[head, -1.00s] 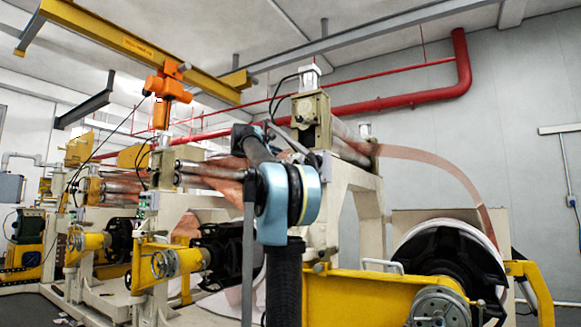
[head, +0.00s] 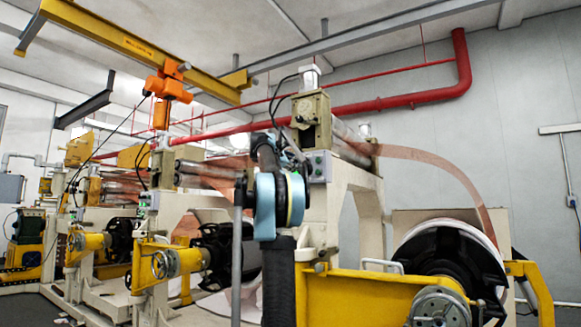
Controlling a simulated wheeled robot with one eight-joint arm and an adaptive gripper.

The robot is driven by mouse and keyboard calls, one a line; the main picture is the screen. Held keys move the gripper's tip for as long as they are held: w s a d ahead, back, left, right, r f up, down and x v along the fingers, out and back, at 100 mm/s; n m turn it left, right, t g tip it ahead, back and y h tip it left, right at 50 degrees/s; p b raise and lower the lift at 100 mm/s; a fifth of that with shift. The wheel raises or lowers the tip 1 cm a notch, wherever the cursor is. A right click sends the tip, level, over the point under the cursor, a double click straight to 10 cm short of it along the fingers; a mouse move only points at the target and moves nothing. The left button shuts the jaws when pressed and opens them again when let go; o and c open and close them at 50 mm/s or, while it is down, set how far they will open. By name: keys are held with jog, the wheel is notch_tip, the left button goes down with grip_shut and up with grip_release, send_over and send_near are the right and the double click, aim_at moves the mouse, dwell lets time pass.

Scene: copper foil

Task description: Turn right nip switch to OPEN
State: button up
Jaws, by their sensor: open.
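A small grey control box (head: 319,166) with small coloured controls is on the cream post of the right machine, below the nip rollers (head: 350,148). Its switch position is too small to read. A similar box (head: 148,203) is on the machine further left. My arm (head: 270,205), with blue joint covers, rises in front of the right machine. My gripper (head: 297,158), dark and small, is just left of the right control box and partly hidden by my arm. It is open, and no contact with the box can be made out.
A yellow beam (head: 380,292) and a large black-and-white roll (head: 450,262) stand low at the right. Copper foil (head: 440,160) arcs from the rollers down to the roll. An orange hoist (head: 166,90) hangs upper left. Grey wall and open air lie upper right.

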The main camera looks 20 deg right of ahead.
jog(key=c, duration=1.1)
